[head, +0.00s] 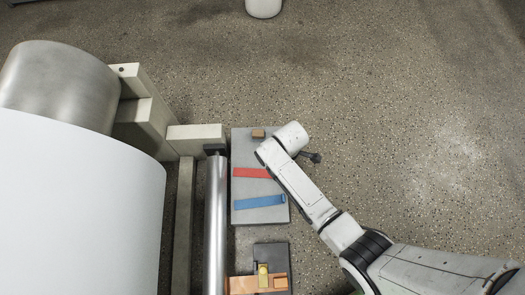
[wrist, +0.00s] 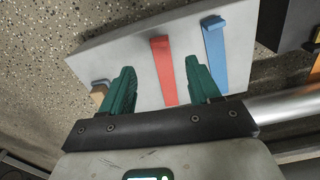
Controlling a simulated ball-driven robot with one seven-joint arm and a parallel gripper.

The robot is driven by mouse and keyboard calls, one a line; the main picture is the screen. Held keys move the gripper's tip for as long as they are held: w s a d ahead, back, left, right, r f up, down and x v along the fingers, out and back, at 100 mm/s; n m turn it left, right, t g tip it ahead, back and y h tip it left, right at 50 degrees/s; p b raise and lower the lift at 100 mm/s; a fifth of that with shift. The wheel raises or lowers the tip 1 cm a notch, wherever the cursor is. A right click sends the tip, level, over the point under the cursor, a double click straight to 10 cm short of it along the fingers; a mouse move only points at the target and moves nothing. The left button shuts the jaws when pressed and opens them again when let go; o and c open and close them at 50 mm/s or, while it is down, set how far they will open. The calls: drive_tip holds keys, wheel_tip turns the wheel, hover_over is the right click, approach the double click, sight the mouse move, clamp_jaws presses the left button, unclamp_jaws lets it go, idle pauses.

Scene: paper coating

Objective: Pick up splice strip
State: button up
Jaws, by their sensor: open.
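A red strip (head: 252,172) and a blue strip (head: 259,202) lie flat and apart on a grey board (head: 240,148) in the head view. The pictures do not show which one is the splice strip. In the wrist view, my gripper (wrist: 164,82) has two green fingers, spread wide and empty. The red strip (wrist: 163,70) shows between the fingers, closer to the right one, and the blue strip (wrist: 215,53) lies to the right. The gap between fingers and board cannot be judged. In the head view my arm hides most of the gripper.
A small brown block (head: 258,134) sits at the board's far end. A metal roller (head: 216,225) runs along the board's left side, beside a large white roll (head: 75,215). Open floor is at right.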

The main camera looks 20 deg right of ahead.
wheel_tip(320, 180, down, 6)
drive_tip(key=b, duration=0.3)
drive_tip(key=shift+f, duration=0.1)
drive_tip(key=f+b, duration=0.2)
drive_tip(key=f, duration=0.1)
drive_tip(key=f+b, duration=0.2)
drive_tip(key=shift+w+a+f, duration=0.1)
drive_tip(key=shift+w+a, duration=0.1)
drive_tip(key=shift+w, duration=0.1)
drive_tip(key=shift+c, duration=0.3)
drive_tip(key=c, duration=1)
